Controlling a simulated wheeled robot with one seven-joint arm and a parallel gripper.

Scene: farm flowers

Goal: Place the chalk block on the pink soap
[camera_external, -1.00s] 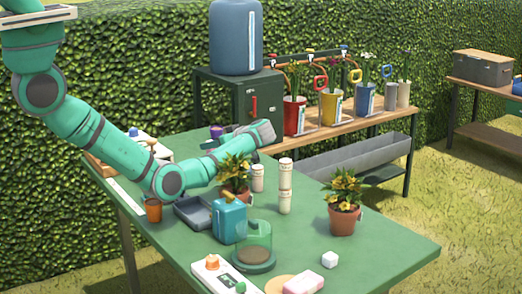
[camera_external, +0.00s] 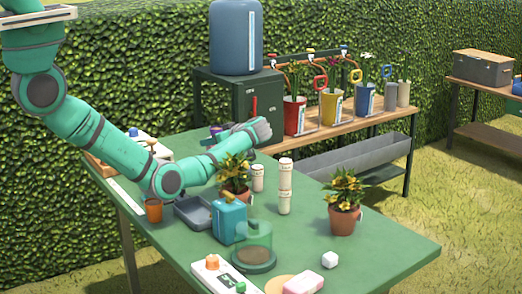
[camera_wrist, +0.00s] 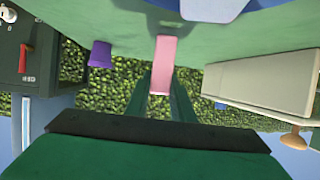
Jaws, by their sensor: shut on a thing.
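A pale pink bar (camera_external: 303,283), which looks like the soap, lies flat at the table's front edge, partly cut off by the picture's edge. A small white block (camera_external: 330,260) sits beside it, a little behind and to the right. My gripper (camera_wrist: 162,92) is shut on a pink block (camera_wrist: 163,52) that stands out between its green fingers in the wrist view. I cannot tell whether this is the chalk block. In the external view my arm's end (camera_external: 258,132) is over the far part of the table, well away from the bar; its fingers and load are hidden there.
A purple cup (camera_wrist: 100,54) is near my gripper. The table's right front is mostly clear.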

